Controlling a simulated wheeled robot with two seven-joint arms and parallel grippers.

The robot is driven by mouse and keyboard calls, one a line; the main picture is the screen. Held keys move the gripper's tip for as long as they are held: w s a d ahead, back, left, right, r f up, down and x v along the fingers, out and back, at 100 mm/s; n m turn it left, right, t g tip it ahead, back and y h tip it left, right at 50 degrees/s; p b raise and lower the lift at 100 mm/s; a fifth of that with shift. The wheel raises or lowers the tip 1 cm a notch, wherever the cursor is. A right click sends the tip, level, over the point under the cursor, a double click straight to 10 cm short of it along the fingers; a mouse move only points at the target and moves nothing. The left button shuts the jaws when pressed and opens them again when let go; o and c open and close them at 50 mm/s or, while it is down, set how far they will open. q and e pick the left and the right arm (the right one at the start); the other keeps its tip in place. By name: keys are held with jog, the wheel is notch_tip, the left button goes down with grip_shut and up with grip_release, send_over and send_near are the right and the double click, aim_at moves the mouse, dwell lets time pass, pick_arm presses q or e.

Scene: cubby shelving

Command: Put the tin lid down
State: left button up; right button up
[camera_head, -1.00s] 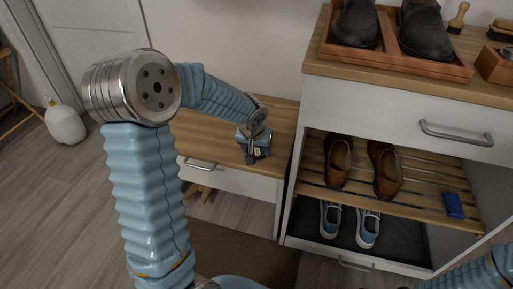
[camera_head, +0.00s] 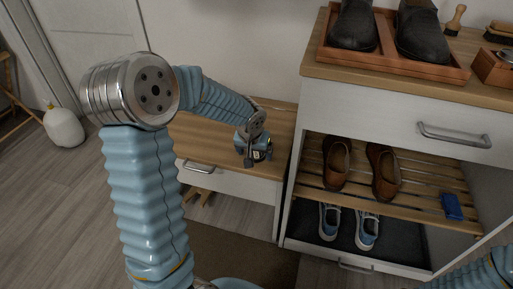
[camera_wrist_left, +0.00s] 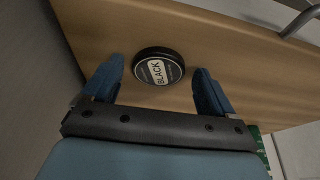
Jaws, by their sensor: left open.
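The tin lid (camera_wrist_left: 157,66) is a round black disc with a pale label reading "BLACK". In the left wrist view it lies label up on the wooden top of the low bench (camera_wrist_left: 225,75). My left gripper (camera_head: 258,160) is over the right part of this bench top (camera_head: 212,137) in the head view. In the left wrist view its two blue fingers (camera_wrist_left: 157,70) are spread apart, one on each side of the lid, with a gap to it on both sides. In the head view the gripper mostly hides the lid. My right gripper is out of view.
The tall shoe cabinet (camera_head: 385,99) stands just right of the bench. Its open shelf (camera_head: 425,188) holds brown shoes (camera_head: 338,162) and a blue item (camera_head: 452,207). A tray (camera_head: 400,63) with black shoes is on top. The bench top left of my gripper is clear.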

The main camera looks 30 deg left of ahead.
pick_arm(q)
jog(key=p+v, duration=0.1)
jog(key=v, duration=1.1)
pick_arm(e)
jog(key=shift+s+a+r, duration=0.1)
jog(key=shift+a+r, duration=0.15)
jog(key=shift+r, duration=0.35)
